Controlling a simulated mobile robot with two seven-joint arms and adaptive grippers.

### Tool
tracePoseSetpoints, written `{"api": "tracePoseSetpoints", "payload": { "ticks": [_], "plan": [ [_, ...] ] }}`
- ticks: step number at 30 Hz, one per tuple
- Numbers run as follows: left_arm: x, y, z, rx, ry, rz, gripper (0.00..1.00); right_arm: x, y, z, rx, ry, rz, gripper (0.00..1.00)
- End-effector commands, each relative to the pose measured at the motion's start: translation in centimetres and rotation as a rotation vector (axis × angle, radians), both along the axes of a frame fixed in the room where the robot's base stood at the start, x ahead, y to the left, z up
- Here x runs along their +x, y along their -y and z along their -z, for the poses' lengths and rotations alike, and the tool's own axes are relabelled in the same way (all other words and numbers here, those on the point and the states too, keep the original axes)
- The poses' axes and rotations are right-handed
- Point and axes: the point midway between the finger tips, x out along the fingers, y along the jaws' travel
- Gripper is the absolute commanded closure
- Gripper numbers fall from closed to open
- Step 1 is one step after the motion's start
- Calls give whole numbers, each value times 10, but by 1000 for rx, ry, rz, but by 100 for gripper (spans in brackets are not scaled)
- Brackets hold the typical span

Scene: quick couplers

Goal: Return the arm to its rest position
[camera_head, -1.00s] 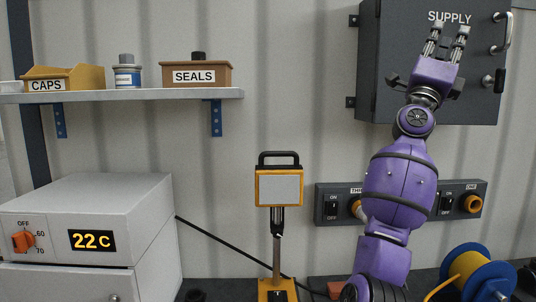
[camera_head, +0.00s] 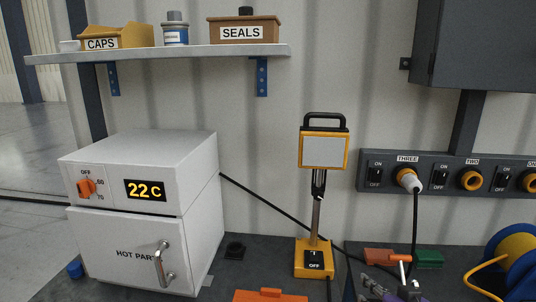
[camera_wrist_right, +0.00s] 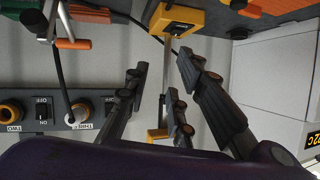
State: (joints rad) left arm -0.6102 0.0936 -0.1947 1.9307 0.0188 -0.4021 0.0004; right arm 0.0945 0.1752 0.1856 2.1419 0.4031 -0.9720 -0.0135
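My right gripper (camera_head: 388,288) shows only in part at the bottom edge of the head view, low over the bench and right of the work lamp. In the right wrist view my right gripper (camera_wrist_right: 165,85) has its dark fingers spread, with nothing between them. Part of my purple arm (camera_wrist_right: 150,160) fills the bottom of that view. My left gripper is in neither view.
The yellow work lamp (camera_head: 325,150) stands on the bench, with the white oven (camera_head: 145,205) to its left. Sockets (camera_head: 470,180) line the wall.

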Motion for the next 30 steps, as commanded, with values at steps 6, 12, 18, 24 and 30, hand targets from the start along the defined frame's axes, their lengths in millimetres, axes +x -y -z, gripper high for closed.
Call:
{"api": "tracePoseSetpoints", "payload": {
  "ticks": [6,12,18,24,30],
  "plan": [
    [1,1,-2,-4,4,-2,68,-136,-11,107,-122,-371,-14,77],
    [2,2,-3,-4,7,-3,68,-245,-16,151,-191,-633,-13,77],
    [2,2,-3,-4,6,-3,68,-321,-18,166,-229,-808,-6,77],
    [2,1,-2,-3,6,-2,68,-387,-21,168,-254,-957,3,77],
    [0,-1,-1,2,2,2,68,-362,-28,200,-242,-849,-4,77]
  ]
}}
